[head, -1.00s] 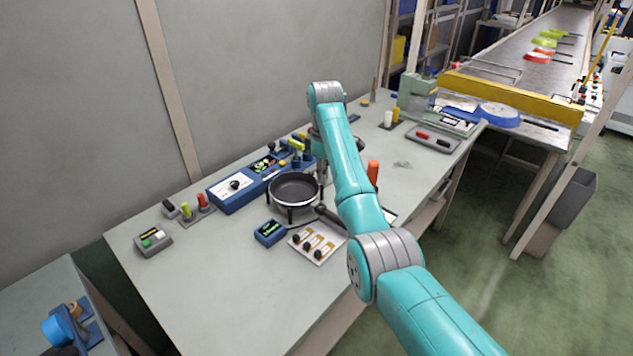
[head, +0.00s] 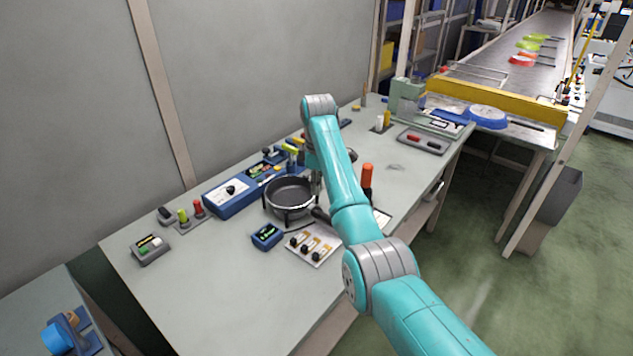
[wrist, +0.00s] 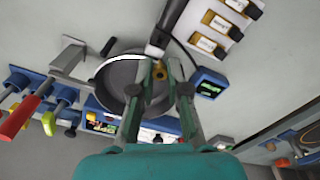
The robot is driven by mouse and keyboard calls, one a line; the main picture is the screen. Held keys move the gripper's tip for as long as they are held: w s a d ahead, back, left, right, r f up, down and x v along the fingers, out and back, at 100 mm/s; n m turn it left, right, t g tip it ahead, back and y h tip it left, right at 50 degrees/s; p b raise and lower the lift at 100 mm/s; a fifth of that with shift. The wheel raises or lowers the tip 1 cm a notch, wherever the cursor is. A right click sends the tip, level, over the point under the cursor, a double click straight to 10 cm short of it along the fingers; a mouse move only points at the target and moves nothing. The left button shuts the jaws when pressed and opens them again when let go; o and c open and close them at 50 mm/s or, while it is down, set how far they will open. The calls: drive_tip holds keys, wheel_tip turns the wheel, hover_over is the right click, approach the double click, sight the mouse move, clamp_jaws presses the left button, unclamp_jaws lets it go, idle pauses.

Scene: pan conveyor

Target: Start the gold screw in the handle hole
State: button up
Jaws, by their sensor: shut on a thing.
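The dark round pan (head: 289,196) sits in a ring stand on the bench; in the wrist view its grey bowl (wrist: 118,74) lies behind my fingers. Its black handle (head: 321,216) points to the lower right in the head view; in the wrist view the handle (wrist: 164,28) runs up from the rim. My gripper (wrist: 160,76) is over the pan's handle side, its fingers shut on the gold screw (wrist: 160,72), a small gold spot between the tips. The handle hole is not clearly seen, and I cannot tell whether the screw touches it. In the head view my arm partly hides the gripper.
A blue box (head: 267,236) and a white card with black knobs (head: 314,244) lie near the pan. A blue tool station (head: 232,198) stands left of it. An orange-handled tool (head: 367,176) stands upright right of my arm.

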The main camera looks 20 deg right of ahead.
drive_tip(key=shift+f, duration=2.2)
drive_tip(key=shift+f, duration=0.9)
drive_tip(key=o, duration=0.8)
drive_tip(key=shift+r, duration=3.75)
